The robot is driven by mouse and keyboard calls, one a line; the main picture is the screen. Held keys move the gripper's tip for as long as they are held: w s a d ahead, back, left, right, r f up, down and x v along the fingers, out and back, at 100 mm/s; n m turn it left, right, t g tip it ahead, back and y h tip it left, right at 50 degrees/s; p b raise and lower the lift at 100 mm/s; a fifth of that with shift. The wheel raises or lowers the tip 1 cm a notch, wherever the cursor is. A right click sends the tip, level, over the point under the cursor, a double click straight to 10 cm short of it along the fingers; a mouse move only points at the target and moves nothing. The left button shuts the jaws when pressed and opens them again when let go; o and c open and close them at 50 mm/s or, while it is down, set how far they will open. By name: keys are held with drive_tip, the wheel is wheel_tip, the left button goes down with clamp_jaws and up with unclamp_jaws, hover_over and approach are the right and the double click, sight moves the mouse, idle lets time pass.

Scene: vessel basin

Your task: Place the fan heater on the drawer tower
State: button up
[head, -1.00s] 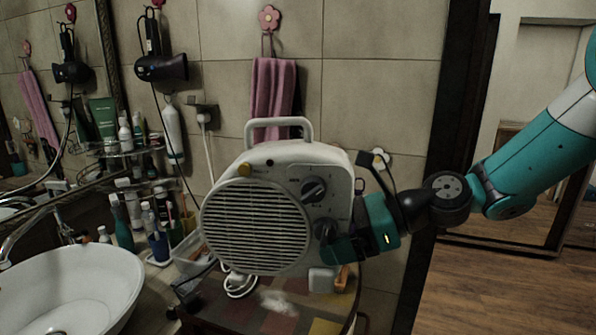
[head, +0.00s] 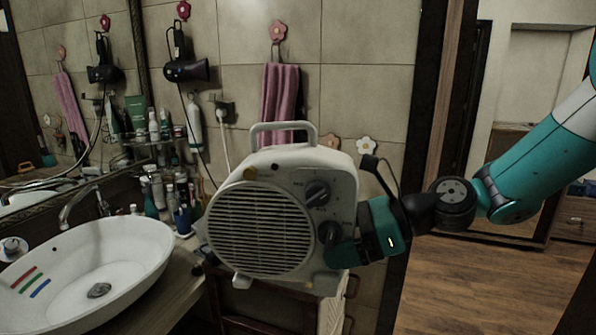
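The fan heater (head: 262,228) is a cream-white box with a round front grille, two dark knobs and a top handle. It is held upright in mid-air at the middle of the head view. My gripper (head: 352,243) is shut on its lower right side, with one finger showing across the front. Below and behind the heater are a reddish-brown wooden frame (head: 262,325) and a pale upright side (head: 333,316). They are mostly hidden, and I cannot tell whether they are the drawer tower. A brown wooden drawer unit (head: 574,217) is partly visible at the far right.
A white oval basin (head: 85,262) with a tap stands on the counter at left. Several bottles (head: 160,190) crowd the corner behind it. A hair dryer (head: 186,69) and a pink towel (head: 280,105) hang on the tiled wall. Wooden floor (head: 480,285) is clear at right.

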drive_tip(key=shift+s+d, duration=0.1)
drive_tip(key=shift+s, duration=0.1)
drive_tip(key=d+f+m+t+h+b, duration=0.1)
drive_tip(key=d+f+m+t, duration=0.2)
drive_tip(key=d+f, duration=0.8)
drive_tip(key=d+f+m+t+h+b, duration=0.1)
drive_tip(key=d+f+m+t, duration=0.1)
drive_tip(key=d+f, duration=0.9)
wheel_tip(320, 180, down, 5)
drive_tip(key=shift+w+d+f+m+t, duration=0.2)
drive_tip(key=shift+w+d+m+t, duration=0.2)
drive_tip(key=shift+t, duration=0.3)
